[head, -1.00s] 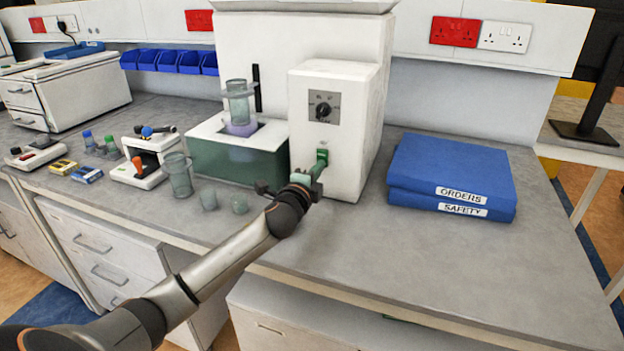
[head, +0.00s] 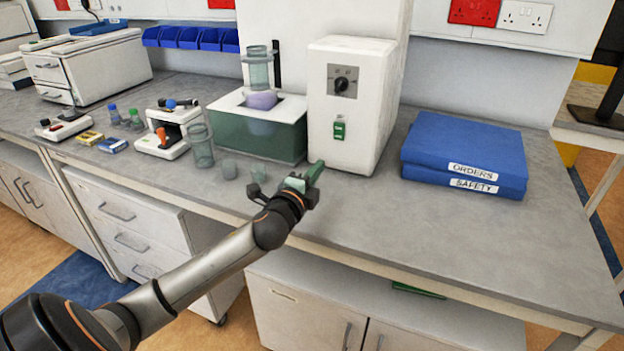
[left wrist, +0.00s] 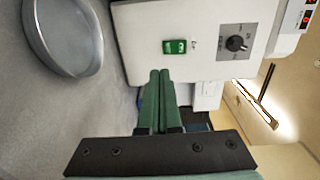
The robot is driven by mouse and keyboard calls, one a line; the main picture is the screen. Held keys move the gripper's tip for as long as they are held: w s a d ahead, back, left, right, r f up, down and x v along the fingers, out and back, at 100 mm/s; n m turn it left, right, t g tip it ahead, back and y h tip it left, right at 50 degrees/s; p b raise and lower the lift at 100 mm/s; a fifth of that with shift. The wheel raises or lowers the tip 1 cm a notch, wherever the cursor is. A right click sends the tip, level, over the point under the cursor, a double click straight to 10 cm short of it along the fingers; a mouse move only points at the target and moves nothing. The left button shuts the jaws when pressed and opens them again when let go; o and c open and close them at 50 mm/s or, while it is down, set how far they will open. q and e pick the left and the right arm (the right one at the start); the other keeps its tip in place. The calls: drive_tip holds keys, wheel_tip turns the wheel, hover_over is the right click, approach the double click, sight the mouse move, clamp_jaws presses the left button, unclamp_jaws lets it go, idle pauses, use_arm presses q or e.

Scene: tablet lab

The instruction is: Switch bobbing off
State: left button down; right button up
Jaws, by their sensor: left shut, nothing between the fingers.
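The white bobbing machine (head: 352,75) stands on the bench, with a green switch (head: 339,131) low on its front and a dark dial (head: 342,85) above it. The switch also shows in the left wrist view (left wrist: 174,46); I cannot tell which way it is set. Left of the switch housing, a clear tube holder (head: 259,70) hangs over the green-walled bath (head: 255,134). My left gripper (head: 317,168) has green fingers, shut and empty, in front of and below the switch, apart from it. The fingers also show in the left wrist view (left wrist: 158,85). My right gripper is out of view.
Blue binders (head: 463,150) lie right of the machine. A clear beaker (head: 201,146) and small cups (head: 229,169) stand left of my gripper, near the bench's front edge.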

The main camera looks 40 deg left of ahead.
use_arm(q)
drive_tip(key=shift+f+v, duration=0.1)
drive_tip(key=shift+v, duration=0.55)
drive_tip(key=shift+f+v, duration=0.15)
drive_tip(key=shift+v, duration=0.5)
